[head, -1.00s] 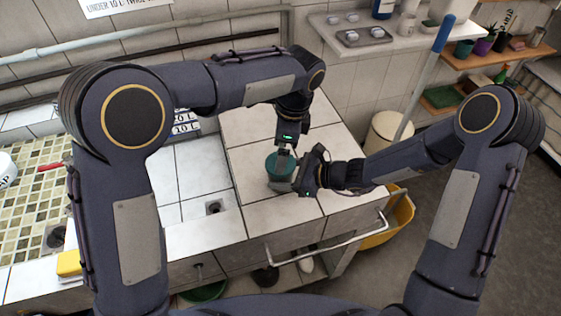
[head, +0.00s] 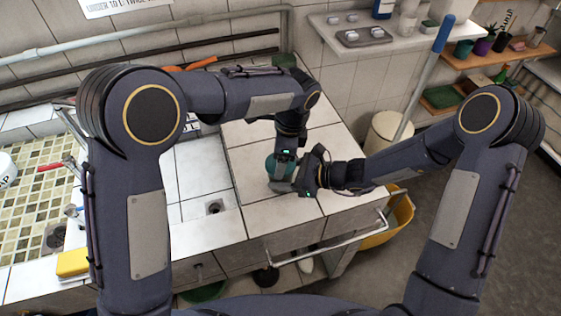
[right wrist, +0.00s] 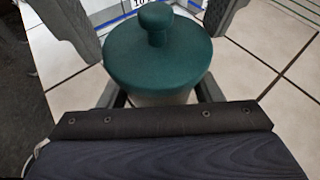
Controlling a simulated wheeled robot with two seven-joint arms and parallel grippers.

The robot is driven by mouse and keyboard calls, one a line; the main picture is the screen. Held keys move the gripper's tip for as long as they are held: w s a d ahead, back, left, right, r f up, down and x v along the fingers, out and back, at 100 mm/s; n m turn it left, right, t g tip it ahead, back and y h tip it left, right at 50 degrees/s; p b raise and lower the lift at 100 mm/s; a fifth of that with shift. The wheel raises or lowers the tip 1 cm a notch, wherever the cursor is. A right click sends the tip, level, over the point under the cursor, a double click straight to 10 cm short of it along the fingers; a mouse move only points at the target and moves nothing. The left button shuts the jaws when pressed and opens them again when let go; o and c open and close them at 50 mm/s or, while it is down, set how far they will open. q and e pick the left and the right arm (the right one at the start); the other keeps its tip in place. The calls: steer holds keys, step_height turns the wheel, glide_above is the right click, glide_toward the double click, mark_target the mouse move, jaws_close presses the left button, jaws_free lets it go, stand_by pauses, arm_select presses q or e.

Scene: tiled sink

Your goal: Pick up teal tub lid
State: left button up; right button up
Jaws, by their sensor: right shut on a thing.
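The teal tub lid (right wrist: 158,55), round with a knob on top, sits on a pale tub body (right wrist: 160,97) in the right wrist view. In the head view the lid (head: 271,165) shows in part on the white tiled counter, half hidden by my left gripper. My right gripper (head: 283,186) comes from the right and is shut on the tub body, below the lid. My left gripper (head: 284,172) points down over the lid. In the right wrist view its two grey fingers stand wide apart on either side of the knob, clear of it.
The tiled counter (head: 240,222) is clear around the tub, with a small drain hole to its left. A metal rail (head: 325,241) runs along the front edge. A wall shelf (head: 375,38) with small items is behind, and a yellow bucket (head: 398,215) stands right.

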arm_select(q)
step_height(320, 180, up, 10)
stand_by(0.6)
arm_select(e)
steer(key=o, duration=1.1)
steer(key=shift+o, duration=0.2)
